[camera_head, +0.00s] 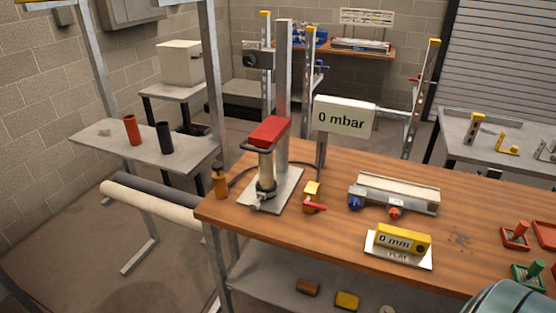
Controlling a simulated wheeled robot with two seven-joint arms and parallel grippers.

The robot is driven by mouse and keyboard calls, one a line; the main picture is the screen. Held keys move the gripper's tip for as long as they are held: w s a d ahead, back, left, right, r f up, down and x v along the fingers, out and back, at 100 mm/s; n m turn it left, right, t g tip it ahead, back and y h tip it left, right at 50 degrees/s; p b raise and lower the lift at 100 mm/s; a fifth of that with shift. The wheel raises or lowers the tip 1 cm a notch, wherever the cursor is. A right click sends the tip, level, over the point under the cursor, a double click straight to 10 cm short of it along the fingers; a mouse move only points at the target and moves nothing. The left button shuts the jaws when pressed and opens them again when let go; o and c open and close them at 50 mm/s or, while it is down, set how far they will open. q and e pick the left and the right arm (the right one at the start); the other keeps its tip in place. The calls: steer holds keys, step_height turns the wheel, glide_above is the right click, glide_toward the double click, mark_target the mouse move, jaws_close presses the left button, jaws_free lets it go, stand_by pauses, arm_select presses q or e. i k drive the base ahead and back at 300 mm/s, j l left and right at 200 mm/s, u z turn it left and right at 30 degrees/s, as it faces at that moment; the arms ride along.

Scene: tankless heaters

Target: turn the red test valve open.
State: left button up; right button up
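A small valve with a red lever (314,207) stands on the wooden bench (465,212), just right of the hand pump (266,172). Its body is brassy with a yellow top, and the lever points to the right. The lever's exact angle is too small to tell. A red round knob (394,212) sits on the front of a grey manifold (400,193), beside a blue knob (355,202). A white display (345,117) behind the valve reads "0 mbar". Neither of my grippers is in view.
A yellow gauge (403,240) reading "0 mm" lies on a white plate near the bench front. Red (516,235) and green (528,272) stamp-like items stand at the right. An orange-brown bottle (220,182) stands at the left corner. A rounded teal-grey shape covers the lower right corner.

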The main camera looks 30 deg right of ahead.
mark_target(307, 203)
steer(key=l+z, duration=0.25)
steer(key=i+l+z, duration=0.15)
steer(key=l+z, duration=0.15)
steer(key=l, duration=0.15)
steer(key=i+l+z, duration=0.25)
steer(key=k+l, duration=0.1)
